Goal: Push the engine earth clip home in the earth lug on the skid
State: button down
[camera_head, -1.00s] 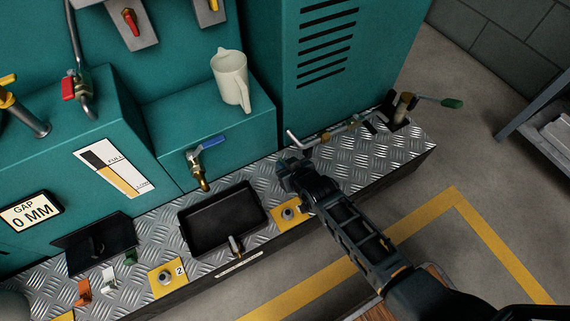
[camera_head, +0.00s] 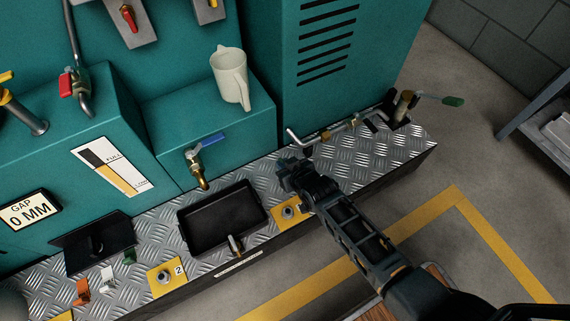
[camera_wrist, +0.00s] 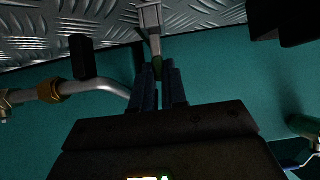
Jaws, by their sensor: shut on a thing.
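My gripper (camera_head: 290,168) is low over the diamond-plate skid (camera_head: 395,150), in front of the tall teal cabinet. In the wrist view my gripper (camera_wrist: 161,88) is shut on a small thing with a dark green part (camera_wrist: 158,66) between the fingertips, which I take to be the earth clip. A pale metal strip (camera_wrist: 154,44) runs from it to a silver block (camera_wrist: 149,16) against the skid plate, perhaps the earth lug. I cannot tell whether the strip is fully seated. In the head view my gripper hides the clip and this spot.
A bent pipe with brass fittings (camera_wrist: 45,90) lies close beside my fingers in the wrist view. A black tray (camera_head: 222,218), yellow plates with bolts (camera_head: 165,277) and small coloured clips (camera_head: 107,279) are on the skid. A cream jug (camera_head: 231,80) stands on a teal ledge.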

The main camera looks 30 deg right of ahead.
jog(key=shift+f+b, duration=0.95)
jog(key=shift+f, duration=0.25)
jog(key=c, duration=1.1)
grip_release()
jog(key=p+v, duration=0.3)
jog(key=v, duration=0.3)
jog(key=shift+s+r, duration=0.1)
jog(key=shift+r, duration=0.1)
jog(key=shift+s+r+p, duration=0.35)
jog(key=shift+s, duration=0.25)
jog(key=shift+s, duration=0.1)
